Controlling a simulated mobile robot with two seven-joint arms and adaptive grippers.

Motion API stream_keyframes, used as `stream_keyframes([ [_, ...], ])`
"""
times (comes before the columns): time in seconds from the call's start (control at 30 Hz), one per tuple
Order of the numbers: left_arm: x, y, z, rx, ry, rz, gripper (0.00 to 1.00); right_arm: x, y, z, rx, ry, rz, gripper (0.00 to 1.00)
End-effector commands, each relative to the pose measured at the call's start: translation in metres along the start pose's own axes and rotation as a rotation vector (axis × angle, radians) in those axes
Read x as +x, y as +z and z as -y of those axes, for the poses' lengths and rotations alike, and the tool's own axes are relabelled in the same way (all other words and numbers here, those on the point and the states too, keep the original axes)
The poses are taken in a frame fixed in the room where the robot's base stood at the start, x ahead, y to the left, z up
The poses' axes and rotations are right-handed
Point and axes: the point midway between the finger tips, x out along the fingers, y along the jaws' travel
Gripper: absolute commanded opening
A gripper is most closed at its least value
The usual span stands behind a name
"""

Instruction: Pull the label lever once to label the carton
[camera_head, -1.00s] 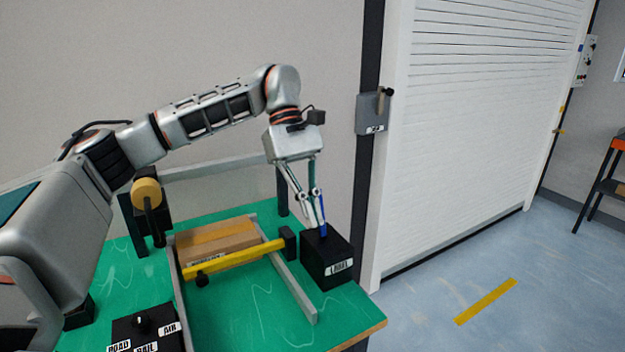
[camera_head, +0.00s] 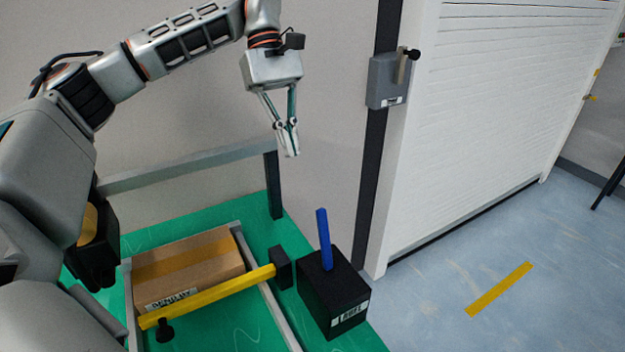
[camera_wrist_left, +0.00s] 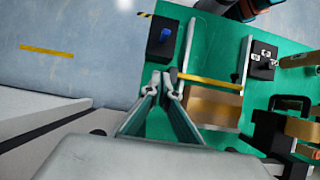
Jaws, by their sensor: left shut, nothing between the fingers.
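The label lever (camera_head: 323,240) is a blue stick standing nearly upright, tilted slightly left, on a black box (camera_head: 333,298) marked LABEL. The lever also shows in the left wrist view (camera_wrist_left: 164,35). The carton (camera_head: 190,268) is brown with a tape strip and a white printed label on its near side; it lies in the grey-railed lane behind a yellow bar (camera_head: 210,296). My left gripper (camera_head: 289,152) is shut and empty, above and behind the lever and apart from it. In the left wrist view its fingertips (camera_wrist_left: 162,84) meet. My right gripper is not in view.
The green table (camera_head: 225,333) carries the lane with its grey rails. A grey raised rail (camera_head: 190,166) on a dark post runs behind. A wall switch box (camera_head: 387,82) is beside the white shutter (camera_head: 480,120). A black box with labelled switches (camera_wrist_left: 263,62) shows in the wrist view.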

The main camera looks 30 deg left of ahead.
Motion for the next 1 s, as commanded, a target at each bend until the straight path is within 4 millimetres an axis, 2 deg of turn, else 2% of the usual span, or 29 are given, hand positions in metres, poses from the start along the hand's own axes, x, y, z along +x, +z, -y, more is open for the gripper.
stream_keyframes([
  [0.43,0.0,0.0,0.0,0.0,0.0,0.0,0.0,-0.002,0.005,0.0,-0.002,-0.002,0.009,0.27],
  [0.57,0.007,0.0,0.0,0.001,-0.002,0.001,0.0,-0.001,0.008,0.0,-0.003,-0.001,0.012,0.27],
  [0.67,0.02,-0.001,0.0,0.001,-0.004,0.001,0.0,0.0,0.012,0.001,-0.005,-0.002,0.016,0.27],
  [1.0,0.085,-0.001,0.001,0.001,-0.006,0.003,0.0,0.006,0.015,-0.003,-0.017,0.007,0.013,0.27],
])
